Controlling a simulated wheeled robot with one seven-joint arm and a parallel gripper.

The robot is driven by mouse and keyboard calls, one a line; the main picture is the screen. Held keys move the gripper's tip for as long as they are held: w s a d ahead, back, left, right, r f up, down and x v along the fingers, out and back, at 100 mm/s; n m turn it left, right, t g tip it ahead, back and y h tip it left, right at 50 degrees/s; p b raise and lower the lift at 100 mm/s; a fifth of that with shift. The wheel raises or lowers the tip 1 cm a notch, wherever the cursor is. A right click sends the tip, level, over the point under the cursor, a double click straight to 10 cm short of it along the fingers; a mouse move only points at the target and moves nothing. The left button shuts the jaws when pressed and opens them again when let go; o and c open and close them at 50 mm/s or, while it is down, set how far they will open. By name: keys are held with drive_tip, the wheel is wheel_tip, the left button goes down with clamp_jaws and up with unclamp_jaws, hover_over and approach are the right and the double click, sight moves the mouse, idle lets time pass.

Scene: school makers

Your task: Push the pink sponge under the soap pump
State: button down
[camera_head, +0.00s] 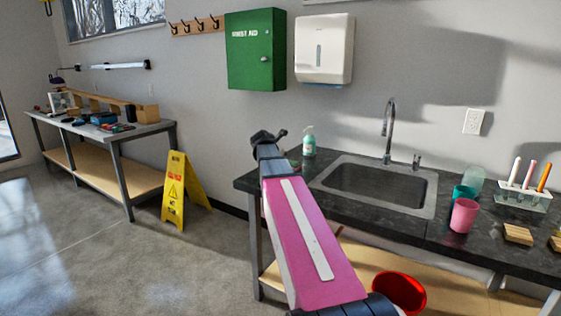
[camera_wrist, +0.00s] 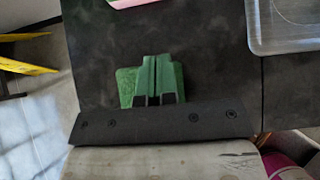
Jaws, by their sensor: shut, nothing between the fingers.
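The soap pump (camera_head: 309,143), a pale teal bottle with a white head, stands at the back of the dark counter, left of the sink. A pink piece with a pale green edge, likely the pink sponge (camera_wrist: 128,3), is cut off by the top edge of the wrist view, ahead of my fingertips. I cannot find it in the head view, where my arm covers part of the counter. My gripper (camera_wrist: 156,60) is shut and empty over the counter's left part. A rough green patch (camera_wrist: 127,86) shows on both sides of the fingers; contact is unclear.
The sink (camera_head: 378,186) with its faucet (camera_head: 389,130) lies right of the soap pump. Cups (camera_head: 464,215) and a marker rack (camera_head: 523,196) stand farther right. A yellow floor sign (camera_head: 177,190) stands left of the counter.

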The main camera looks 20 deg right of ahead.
drive_tip(key=x, duration=0.6)
drive_tip(key=shift+w+d+f, duration=0.2)
drive_tip(key=shift+w+d, duration=0.05)
drive_tip(key=shift+w+d+f, duration=0.15)
drive_tip(key=shift+w+d, duration=0.6)
drive_tip(key=shift+d, duration=0.2)
drive_tip(key=shift+w+d, duration=0.45)
drive_tip(key=shift+d, duration=0.25)
drive_tip(key=w+d, duration=0.2)
drive_tip(key=d, duration=0.1)
drive_tip(key=w+d, duration=0.5)
drive_tip(key=d, duration=0.1)
drive_tip(key=shift+w+d, duration=0.25)
drive_tip(key=shift+s+a, duration=0.1)
